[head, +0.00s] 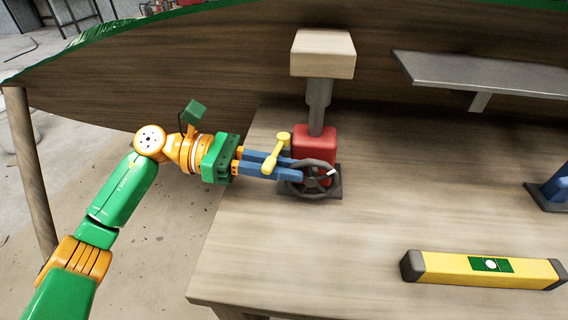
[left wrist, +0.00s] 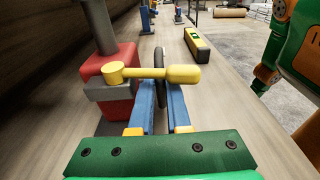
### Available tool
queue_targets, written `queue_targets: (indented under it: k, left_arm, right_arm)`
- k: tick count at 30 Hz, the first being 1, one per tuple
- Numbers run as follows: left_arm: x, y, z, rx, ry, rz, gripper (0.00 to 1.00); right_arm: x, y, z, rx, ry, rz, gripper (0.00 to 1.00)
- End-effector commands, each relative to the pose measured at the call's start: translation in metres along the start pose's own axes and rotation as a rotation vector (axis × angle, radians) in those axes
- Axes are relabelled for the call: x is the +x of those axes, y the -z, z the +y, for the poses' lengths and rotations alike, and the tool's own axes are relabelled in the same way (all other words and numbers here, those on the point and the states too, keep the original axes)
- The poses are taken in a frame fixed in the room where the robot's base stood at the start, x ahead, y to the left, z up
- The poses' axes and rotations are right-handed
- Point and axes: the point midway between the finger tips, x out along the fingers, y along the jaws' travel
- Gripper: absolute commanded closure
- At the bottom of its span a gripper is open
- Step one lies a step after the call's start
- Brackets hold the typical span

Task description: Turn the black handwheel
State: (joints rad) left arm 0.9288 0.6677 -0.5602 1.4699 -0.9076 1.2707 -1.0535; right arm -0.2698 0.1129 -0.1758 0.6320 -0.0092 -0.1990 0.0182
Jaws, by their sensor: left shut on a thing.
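The black handwheel (head: 316,181) stands upright at the front of a red jack (head: 314,143) on the wooden bench; a white mark shows on its upper right. In the left wrist view the handwheel (left wrist: 159,62) is seen nearly edge-on. My left gripper (head: 297,175) reaches in from the left, its blue fingers shut on the wheel's near left rim. In the left wrist view the left gripper (left wrist: 162,95) has one finger on each side of the rim. A yellow lever (head: 276,152) with a rounded handle sits just above the fingers; it partly covers them in the left wrist view. My right gripper is not in view.
The jack's grey post carries a pale wooden block (head: 323,55) against the dark wooden hull (head: 200,70). A yellow level (head: 483,270) lies at the bench's front right. A blue object (head: 556,186) stands at the right edge. A grey shelf (head: 490,75) juts out behind. The middle of the bench (head: 430,190) is clear.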

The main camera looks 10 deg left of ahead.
Motion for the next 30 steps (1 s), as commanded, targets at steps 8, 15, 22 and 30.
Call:
queue_targets:
  k: [8, 15, 22, 30]
  left_arm:
    - [0.000, 0.001, 0.000, 0.000, 0.000, -0.001, 0.60]
    - [-0.010, 0.002, 0.001, -0.002, -0.003, -0.001, 0.60]
    - [-0.058, 0.002, 0.001, -0.001, -0.004, -0.001, 0.60]
    - [-0.071, 0.001, 0.000, 0.000, 0.000, -0.001, 0.60]
  right_arm:
    - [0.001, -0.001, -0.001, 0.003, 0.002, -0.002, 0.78]
    - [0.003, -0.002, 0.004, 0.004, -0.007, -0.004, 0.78]
    - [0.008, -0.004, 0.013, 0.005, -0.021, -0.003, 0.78]
    - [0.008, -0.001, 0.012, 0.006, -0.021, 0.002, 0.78]
